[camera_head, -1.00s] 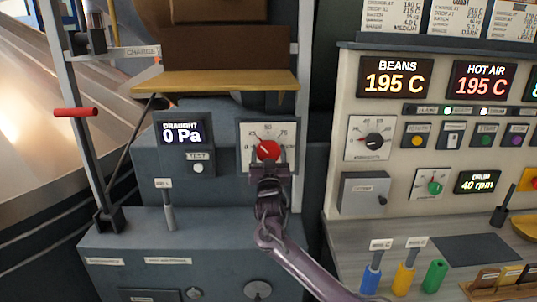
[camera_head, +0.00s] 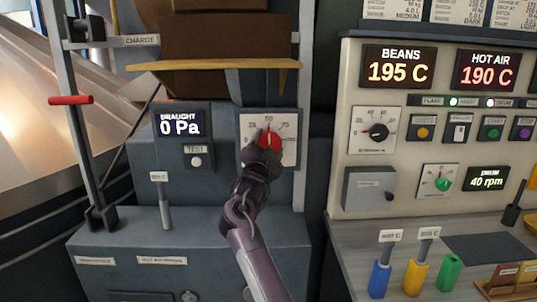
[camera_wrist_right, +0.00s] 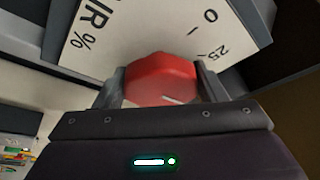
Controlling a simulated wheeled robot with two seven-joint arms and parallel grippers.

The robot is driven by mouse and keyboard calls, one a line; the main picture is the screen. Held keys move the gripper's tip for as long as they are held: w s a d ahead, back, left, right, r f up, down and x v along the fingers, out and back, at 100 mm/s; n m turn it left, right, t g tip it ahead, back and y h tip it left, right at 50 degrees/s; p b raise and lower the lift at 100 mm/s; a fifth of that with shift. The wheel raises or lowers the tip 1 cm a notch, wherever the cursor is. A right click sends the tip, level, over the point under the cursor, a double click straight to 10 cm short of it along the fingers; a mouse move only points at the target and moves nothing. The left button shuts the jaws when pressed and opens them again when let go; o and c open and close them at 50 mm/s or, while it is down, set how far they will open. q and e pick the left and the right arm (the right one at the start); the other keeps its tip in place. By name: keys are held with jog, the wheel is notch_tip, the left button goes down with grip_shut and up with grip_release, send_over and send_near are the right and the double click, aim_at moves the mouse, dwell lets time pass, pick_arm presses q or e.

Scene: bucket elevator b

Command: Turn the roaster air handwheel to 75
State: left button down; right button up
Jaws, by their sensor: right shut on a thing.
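The red roaster air handwheel (camera_head: 270,139) sits on a white dial plate (camera_head: 288,152) marked 25, 50 and 75. A small light pointer mark on it seems to point up near 50, though it is too small to read exactly. My right gripper (camera_head: 261,143) is shut on the handwheel and hides its lower left part. In the right wrist view the handwheel (camera_wrist_right: 160,75) sits between the two fingers of my gripper (camera_wrist_right: 159,82), with a white line on its face. Part of the dial plate (camera_wrist_right: 125,30) shows 0, 25 and "%". My left gripper is not in view.
A yellow ledge (camera_head: 215,64) juts out above the dial. The draught display (camera_head: 180,124) reads 0 Pa. A lever (camera_head: 164,205) stands to the left. The hot air display (camera_head: 487,72) reads 190 C; the beans display (camera_head: 397,67) reads 195 C.

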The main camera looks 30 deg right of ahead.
jog(key=m+g+b, duration=0.1)
jog(key=m+g, duration=0.1)
jog(key=m, duration=0.3)
jog(key=shift+a+b, duration=0.1)
jog(key=shift+b, duration=0.25)
jog(key=m, duration=0.2)
jog(key=m+g+y, duration=0.1)
jog(key=m, duration=0.1)
jog(key=shift+m+g+b, duration=0.3)
jog(key=o, duration=1)
jog(key=shift+r, duration=0.1)
